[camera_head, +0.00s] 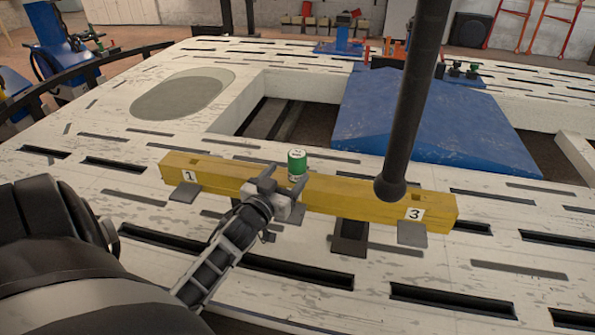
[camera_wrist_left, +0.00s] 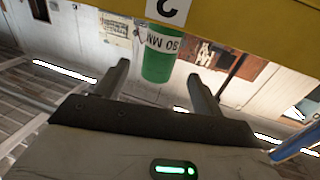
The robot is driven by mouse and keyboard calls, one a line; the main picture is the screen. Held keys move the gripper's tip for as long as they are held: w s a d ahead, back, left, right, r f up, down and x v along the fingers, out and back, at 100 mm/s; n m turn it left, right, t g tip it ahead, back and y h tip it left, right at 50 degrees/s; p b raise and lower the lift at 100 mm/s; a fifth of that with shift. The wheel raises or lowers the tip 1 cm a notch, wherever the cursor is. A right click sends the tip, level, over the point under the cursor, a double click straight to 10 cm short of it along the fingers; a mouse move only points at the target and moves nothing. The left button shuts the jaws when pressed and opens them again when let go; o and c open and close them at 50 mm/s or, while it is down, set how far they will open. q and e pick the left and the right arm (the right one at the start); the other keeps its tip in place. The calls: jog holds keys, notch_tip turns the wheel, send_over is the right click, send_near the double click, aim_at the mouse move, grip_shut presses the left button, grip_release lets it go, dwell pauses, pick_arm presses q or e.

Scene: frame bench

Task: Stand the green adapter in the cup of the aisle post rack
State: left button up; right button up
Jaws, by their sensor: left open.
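The green adapter (camera_head: 297,163), a short cylinder with a white "80 MM" label band low on it, stands upright on the middle of the yellow rack (camera_head: 340,198). Whether its foot sits down in a cup is hidden. The beam has "1" and "3" on its ends. In the left wrist view, which is turned over, the adapter (camera_wrist_left: 157,65) meets the beam (camera_wrist_left: 260,32) near a partly cut-off number label (camera_wrist_left: 168,11). My left gripper (camera_head: 284,180) is open, on the near side of the beam. Its fingers point toward the adapter, one on each side, not visibly touching it.
A dark pole with a rounded end (camera_head: 391,187) hangs before the beam's right part. A blue sloped panel (camera_head: 425,125) lies behind. The pale slotted bench top (camera_head: 130,190) has an oval plate (camera_head: 180,95) and a large opening. Bench top left of the beam is clear.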

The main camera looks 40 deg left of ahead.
aim_at(293, 167)
pick_arm(q)
jog(key=shift+b+x, duration=0.8)
jog(key=shift+x, duration=2.35)
jog(key=c, duration=1.2)
jog(key=shift+c, duration=0.5)
jog(key=shift+r, duration=0.1)
